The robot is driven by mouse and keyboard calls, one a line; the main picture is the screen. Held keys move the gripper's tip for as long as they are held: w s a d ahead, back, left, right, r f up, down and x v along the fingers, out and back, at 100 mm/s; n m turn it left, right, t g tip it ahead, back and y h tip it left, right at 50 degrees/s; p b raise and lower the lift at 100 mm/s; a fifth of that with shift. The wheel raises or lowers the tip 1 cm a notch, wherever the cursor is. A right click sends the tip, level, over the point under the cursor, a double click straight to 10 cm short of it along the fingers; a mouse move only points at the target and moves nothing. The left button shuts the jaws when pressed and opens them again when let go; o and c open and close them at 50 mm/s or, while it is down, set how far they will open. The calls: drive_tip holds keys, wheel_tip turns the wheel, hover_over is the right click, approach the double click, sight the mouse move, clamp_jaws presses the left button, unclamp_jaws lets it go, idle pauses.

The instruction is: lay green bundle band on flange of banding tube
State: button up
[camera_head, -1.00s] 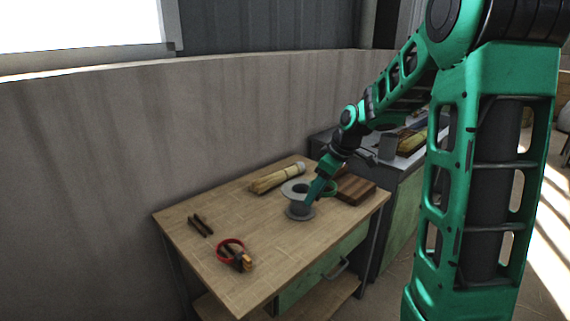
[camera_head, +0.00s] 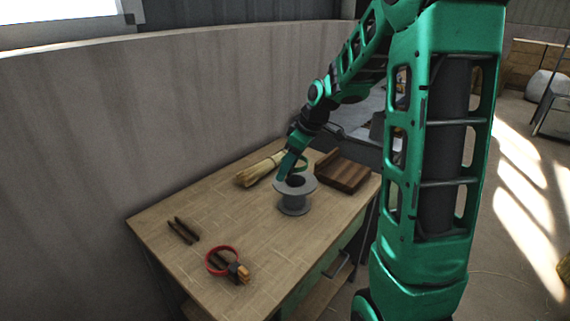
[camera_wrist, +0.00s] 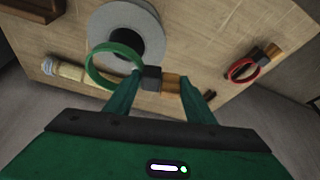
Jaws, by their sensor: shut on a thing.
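The grey banding tube (camera_head: 294,205) stands upright on the wooden table, with a wide round flange on top. My gripper (camera_head: 286,174) is at the flange's back left edge in the head view. In the wrist view my gripper (camera_wrist: 162,88) is shut on the dark and tan clasp (camera_wrist: 153,78) of the green bundle band. The band's green loop (camera_wrist: 91,70) extends left from the clasp and overlaps the flange (camera_wrist: 137,15) in that view. The loop also shows behind the tube in the head view (camera_head: 303,163). I cannot tell whether it touches the flange.
A red band (camera_head: 208,262) with a similar clasp lies at the table's front. Dark sticks (camera_head: 184,230) lie at left. The table's middle left is clear.

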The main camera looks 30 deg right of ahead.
drive_tip(key=shift+s+f, duration=0.1)
drive_tip(key=shift+f, duration=3)
drive_tip(key=o, duration=1.2)
drive_tip(key=shift+c, duration=0.2)
drive_tip(key=v, duration=1)
drive_tip(key=shift+r, duration=0.3)
drive_tip(key=shift+s+d, duration=0.15)
drive_tip(key=shift+s, duration=0.05)
drive_tip(key=s+m+g+h, duration=0.1)
drive_tip(key=s+m, duration=0.5)
drive_tip(key=s, duration=0.9)
drive_tip(key=s+a+f+m+g+h, duration=0.1)
drive_tip(key=s+m, duration=0.6)
drive_tip(key=s, duration=0.7)
drive_tip(key=shift+s+f+g, duration=0.2)
drive_tip(key=shift+s+g, duration=0.15)
drive_tip(key=shift+g, duration=0.55)
